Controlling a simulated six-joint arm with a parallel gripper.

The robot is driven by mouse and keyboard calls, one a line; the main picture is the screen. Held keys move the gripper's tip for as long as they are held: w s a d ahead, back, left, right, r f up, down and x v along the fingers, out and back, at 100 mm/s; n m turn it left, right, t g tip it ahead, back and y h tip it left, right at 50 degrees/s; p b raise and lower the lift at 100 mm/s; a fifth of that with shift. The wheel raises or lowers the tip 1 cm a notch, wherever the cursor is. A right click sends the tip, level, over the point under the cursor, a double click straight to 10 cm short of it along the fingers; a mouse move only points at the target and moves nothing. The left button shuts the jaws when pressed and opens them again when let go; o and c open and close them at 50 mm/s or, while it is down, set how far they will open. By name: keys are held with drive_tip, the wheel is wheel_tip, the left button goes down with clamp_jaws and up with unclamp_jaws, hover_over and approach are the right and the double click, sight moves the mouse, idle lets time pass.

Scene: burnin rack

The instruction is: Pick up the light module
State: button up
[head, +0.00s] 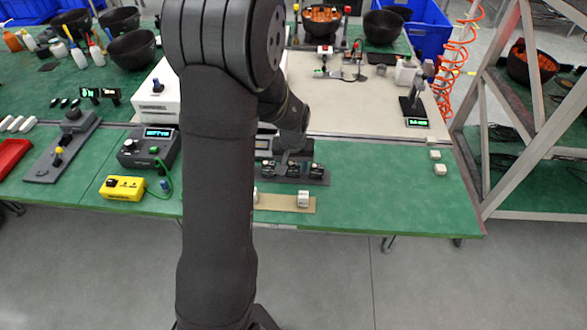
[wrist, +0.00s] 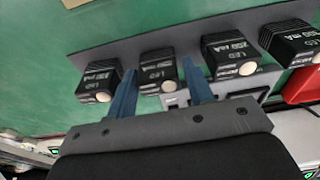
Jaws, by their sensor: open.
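Several black modules marked "LED", each with a pale round dome, stand in a row on a dark grey rack (wrist: 120,60). In the wrist view they are a left module (wrist: 98,82), a second module (wrist: 158,72), a third module (wrist: 228,55) and a right module (wrist: 291,42). In the head view, the right end of the row (head: 317,170) shows beyond my arm. My gripper (wrist: 160,75) is open, its blue fingers on either side of the second module; I cannot tell whether they touch it. My arm hides much of the gripper in the head view.
A tan strip (head: 285,205) with a white block (head: 303,199) lies at the table's front edge. A yellow box (head: 122,188) and a dark meter (head: 150,148) stand left of my arm.

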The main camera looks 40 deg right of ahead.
drive_tip(key=c, duration=0.8)
drive_tip(key=shift+o, duration=0.2)
drive_tip(key=shift+r, duration=0.15)
